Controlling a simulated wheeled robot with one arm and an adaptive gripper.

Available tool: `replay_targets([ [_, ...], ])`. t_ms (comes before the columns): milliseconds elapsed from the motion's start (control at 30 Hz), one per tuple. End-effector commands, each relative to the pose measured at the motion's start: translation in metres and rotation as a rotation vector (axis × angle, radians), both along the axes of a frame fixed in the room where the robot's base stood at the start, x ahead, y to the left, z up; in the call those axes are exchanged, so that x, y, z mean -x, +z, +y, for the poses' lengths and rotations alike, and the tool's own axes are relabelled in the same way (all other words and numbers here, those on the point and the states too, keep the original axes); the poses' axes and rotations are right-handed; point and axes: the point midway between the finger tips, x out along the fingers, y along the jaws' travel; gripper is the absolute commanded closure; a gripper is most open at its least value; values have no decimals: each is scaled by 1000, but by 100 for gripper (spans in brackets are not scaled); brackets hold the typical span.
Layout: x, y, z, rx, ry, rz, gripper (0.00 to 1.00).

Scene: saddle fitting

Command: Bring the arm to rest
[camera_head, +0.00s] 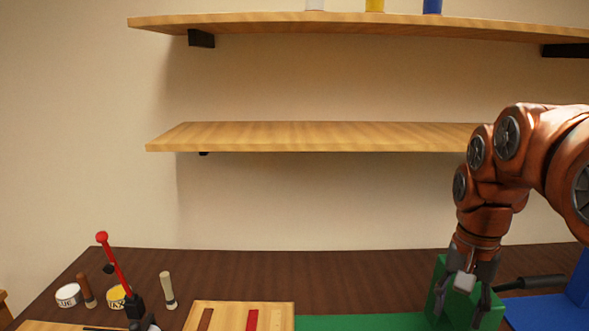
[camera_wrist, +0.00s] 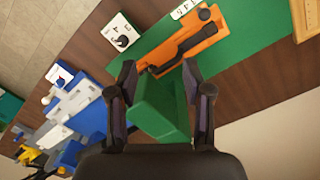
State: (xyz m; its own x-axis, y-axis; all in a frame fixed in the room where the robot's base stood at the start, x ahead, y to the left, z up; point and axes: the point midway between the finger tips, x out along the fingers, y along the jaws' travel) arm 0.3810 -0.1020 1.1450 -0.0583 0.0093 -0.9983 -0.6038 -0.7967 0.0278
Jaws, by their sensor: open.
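My gripper (camera_head: 462,302) points down at the lower right of the head view, at a green block-like piece (camera_head: 440,271) on the bench. In the wrist view my gripper (camera_wrist: 160,78) has its two dark fingers spread apart. The green piece (camera_wrist: 160,110) shows between and beyond them, with its tall faces seen at a slant. I cannot tell whether either finger touches it. My copper-coloured arm comes in from the right, bent over above the bench. The lower part of the green piece is cut off in the head view.
Two wooden shelves, an upper one (camera_head: 330,24) and a lower one (camera_head: 310,136), hang behind. A red-knobbed lever (camera_head: 115,265) stands left. An orange holder (camera_wrist: 195,45) with a black tool lies beyond the fingers. Blue parts (camera_head: 545,312) are at right. Open air lies left of my arm.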

Motion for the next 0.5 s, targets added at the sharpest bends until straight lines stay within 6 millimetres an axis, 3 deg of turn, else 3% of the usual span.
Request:
replay_targets([
  [200, 42, -25, 40, -11, 187, 22, 50],
  [500, 106, -66, 78, -30, 413, 58, 50],
])
